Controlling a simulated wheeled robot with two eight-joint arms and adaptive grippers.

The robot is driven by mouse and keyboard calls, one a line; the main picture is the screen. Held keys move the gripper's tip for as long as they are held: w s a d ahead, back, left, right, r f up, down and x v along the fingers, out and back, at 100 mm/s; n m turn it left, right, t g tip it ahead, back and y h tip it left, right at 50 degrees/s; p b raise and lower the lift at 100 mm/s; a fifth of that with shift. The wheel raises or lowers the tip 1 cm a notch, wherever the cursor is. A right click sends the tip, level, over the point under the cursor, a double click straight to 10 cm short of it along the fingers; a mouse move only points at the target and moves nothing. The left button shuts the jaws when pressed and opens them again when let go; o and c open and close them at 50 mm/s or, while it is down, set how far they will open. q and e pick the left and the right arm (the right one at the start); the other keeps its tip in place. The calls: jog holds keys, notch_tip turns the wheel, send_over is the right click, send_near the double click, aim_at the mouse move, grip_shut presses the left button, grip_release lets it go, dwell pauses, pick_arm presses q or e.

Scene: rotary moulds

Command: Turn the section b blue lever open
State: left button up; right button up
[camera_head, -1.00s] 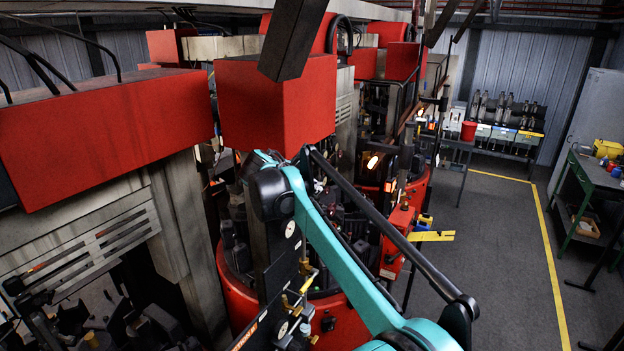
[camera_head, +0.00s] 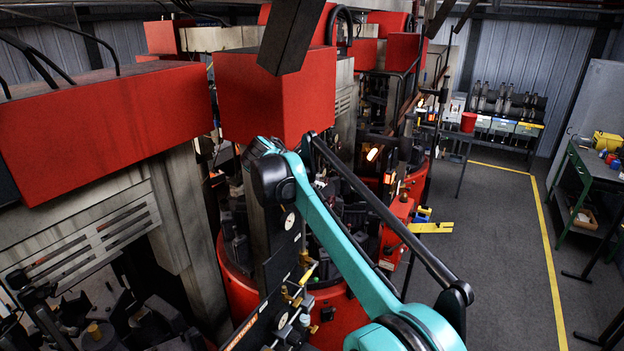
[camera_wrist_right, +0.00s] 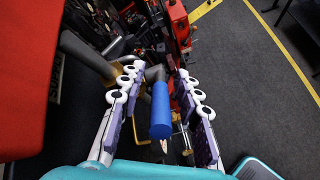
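The blue lever (camera_wrist_right: 161,110) shows in the right wrist view as a blue cylindrical grip on a grey joint. My right gripper (camera_wrist_right: 158,72) is open, with one white-and-purple finger on each side of the blue grip. Gaps show between the grip and both fingers. In the head view my right arm reaches from the lower right to the front of the red-based rotary machine (camera_head: 345,318). Its gripper is mostly hidden there behind the arm, and I cannot make out the blue lever. My left gripper is not in view.
A large red box (camera_head: 275,95) overhangs the machine near my right wrist. Another red housing (camera_head: 105,125) stands at left. The grey floor (camera_head: 490,260) at right is clear up to a green bench (camera_head: 590,180).

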jog(key=v, duration=1.2)
jog(key=shift+c, duration=0.2)
